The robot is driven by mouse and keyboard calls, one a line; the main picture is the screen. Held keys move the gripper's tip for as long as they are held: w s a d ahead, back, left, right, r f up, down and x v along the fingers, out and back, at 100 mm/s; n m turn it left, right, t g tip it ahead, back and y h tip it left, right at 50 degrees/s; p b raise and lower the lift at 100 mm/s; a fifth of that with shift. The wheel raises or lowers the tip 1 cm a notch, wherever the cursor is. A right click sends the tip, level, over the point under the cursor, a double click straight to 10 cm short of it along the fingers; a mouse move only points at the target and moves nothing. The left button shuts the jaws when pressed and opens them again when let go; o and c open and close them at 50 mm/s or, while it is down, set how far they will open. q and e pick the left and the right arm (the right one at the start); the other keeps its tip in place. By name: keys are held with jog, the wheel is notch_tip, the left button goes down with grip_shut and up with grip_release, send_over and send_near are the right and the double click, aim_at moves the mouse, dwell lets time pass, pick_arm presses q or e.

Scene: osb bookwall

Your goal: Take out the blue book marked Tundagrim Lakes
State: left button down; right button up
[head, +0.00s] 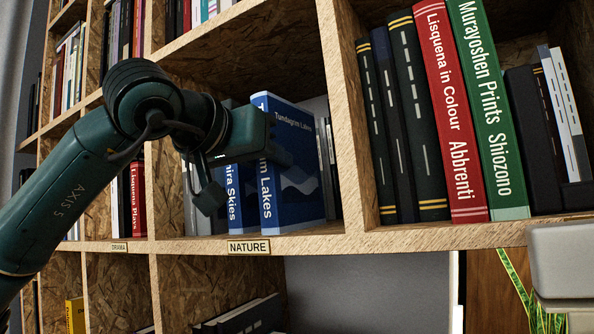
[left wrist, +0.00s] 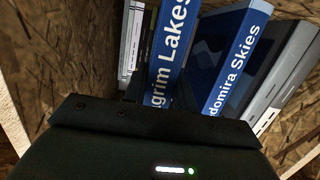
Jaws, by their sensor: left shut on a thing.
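The blue book marked Tundagrim Lakes (head: 300,185) stands upright in the NATURE compartment, its spine and mountain-patterned cover showing. My left gripper (head: 243,168) is shut on it, one finger lying across the cover and the other on the spine's left side. The gripper hides part of the spine title. My right gripper is not in view.
Another blue book, ending in "mira Skies" (head: 241,200), stands just left, with grey books beside it. Thin pale and dark books (head: 328,165) stand right. A wooden divider (head: 345,120) separates the compartment from larger books, including a red one (head: 450,120). A grey object (head: 562,265) is at lower right.

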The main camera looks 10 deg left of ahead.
pick_arm(q)
jog(key=shift+s+r, duration=0.15)
jog(key=c, duration=1)
grip_release()
jog(key=shift+c, duration=0.2)
jog(key=shift+f, duration=0.25)
jog(key=shift+c, duration=0.6)
jog(key=shift+r, duration=0.1)
jog(key=shift+w, duration=0.2)
jog(key=shift+p+x, duration=0.6)
jog(key=shift+x, duration=0.25)
jog(key=shift+r, duration=0.15)
